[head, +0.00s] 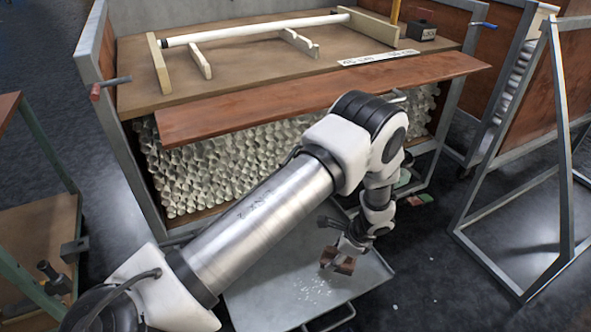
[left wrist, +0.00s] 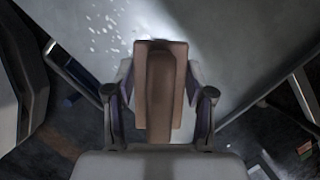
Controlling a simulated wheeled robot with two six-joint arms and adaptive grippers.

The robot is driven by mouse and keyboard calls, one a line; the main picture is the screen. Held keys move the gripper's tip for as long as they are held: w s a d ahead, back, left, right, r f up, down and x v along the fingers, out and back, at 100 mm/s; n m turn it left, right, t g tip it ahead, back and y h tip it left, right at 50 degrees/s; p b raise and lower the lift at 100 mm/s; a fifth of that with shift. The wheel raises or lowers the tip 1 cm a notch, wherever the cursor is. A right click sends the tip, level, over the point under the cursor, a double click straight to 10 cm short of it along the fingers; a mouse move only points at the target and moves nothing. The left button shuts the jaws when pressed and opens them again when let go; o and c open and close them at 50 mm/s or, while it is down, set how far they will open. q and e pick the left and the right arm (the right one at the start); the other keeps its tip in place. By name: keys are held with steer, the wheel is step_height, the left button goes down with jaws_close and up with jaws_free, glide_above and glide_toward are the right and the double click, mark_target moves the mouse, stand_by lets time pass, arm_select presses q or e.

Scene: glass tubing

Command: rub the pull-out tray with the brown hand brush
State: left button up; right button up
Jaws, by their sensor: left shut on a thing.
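The pull-out tray (head: 262,298) is a flat grey metal tray low under the workbench, with white specks scattered on it. It also fills much of the left wrist view (left wrist: 230,45). My left gripper (head: 343,258) is over the right part of the tray, pointing down. It is shut on the brown hand brush (head: 346,266), which shows between its fingers in the left wrist view (left wrist: 160,90). The brush is at or just above the tray surface; I cannot tell whether it touches. Its underside is hidden. My right gripper is not in view.
The workbench (head: 250,75) above the tray carries a white tube on wooden supports and has a reddish board along its front. Stacked glass tubes (head: 215,165) fill the space below. A metal frame (head: 562,130) stands at right. A green-framed cart (head: 35,245) stands at left.

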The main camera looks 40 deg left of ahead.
arm_select(q)
steer(key=shift+r+p, duration=1.05)
steer(key=shift+r, duration=0.4)
